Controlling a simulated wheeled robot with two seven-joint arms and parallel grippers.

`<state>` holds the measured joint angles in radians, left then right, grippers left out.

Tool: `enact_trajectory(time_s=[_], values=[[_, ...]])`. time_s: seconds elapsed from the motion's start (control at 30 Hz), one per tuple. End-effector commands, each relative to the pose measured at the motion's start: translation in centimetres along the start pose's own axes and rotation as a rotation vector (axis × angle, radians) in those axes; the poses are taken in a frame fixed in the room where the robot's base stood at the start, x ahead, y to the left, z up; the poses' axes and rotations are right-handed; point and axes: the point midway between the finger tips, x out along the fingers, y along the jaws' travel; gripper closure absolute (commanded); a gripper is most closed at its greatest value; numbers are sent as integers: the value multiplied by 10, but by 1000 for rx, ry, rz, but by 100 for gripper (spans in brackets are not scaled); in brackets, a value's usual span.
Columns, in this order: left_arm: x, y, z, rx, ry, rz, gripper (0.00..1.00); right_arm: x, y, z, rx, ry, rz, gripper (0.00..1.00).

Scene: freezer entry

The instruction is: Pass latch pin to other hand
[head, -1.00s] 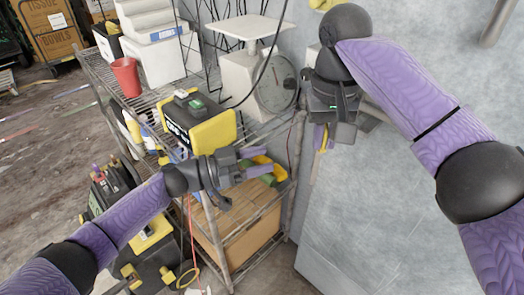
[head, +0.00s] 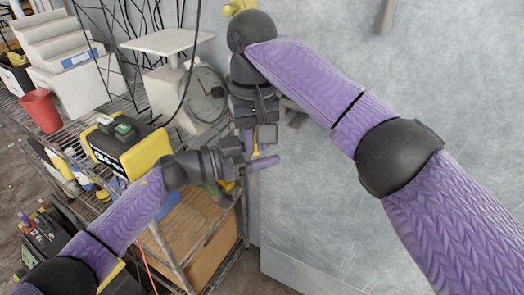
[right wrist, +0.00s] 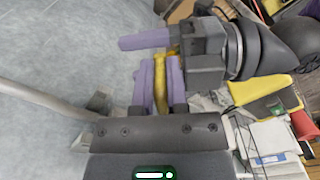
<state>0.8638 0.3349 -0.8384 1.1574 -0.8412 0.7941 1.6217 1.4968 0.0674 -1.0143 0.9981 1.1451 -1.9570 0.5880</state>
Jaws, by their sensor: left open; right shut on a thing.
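The latch pin (right wrist: 161,88) is a slim yellow piece. In the right wrist view it stands between the purple fingers of my right gripper (right wrist: 161,72), which is shut on it. In the head view the pin (head: 255,151) shows as a small yellow bit below the right gripper (head: 262,138). My left gripper (head: 258,160) is open and reaches in from the left at the pin's lower end. In the right wrist view one left finger (right wrist: 145,41) crosses beyond the pin's far end. Its other finger is mostly hidden, and I cannot tell whether either touches the pin.
A wire shelf (head: 120,100) on the left holds a dial scale (head: 203,92), a yellow-black box (head: 128,145) and a red cup (head: 41,110). A cardboard box (head: 190,235) sits lower down. A grey freezer wall (head: 330,200) fills the right, with free room before it.

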Motion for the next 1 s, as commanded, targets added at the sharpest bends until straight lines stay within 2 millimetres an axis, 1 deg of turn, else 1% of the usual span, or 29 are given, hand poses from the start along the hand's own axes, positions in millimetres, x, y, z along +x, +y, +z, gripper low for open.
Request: enact_trajectory(time_s=[0.07,0.1,0.17,0.2,0.27,0.3,0.37,0.57,0.6,0.77,0.8,1.0], values=[[0,0,0,0,0,0,41,0,0,0,0,0,0,100],[0,0,0,0,0,0,45,0,0,0,0,0,0,100],[0,0,0,0,0,-1,58,0,0,0,0,0,0,100],[0,0,0,0,0,-1,67,0,0,0,0,0,0,100],[-1,0,0,-1,0,-1,79,0,0,0,0,0,0,100],[-1,0,0,-1,0,-1,88,0,0,0,0,0,0,100],[-1,0,0,-1,1,0,100,0,0,0,0,1,0,100],[0,1,0,0,1,3,100,0,0,0,2,3,0,100],[0,1,0,0,2,3,100,0,0,-1,2,3,1,78],[0,0,0,0,1,2,100,0,0,0,1,2,0,44],[0,0,0,0,1,2,100,0,0,0,0,2,0,41],[0,0,0,-1,1,0,100,0,-1,0,-3,0,-2,41]])
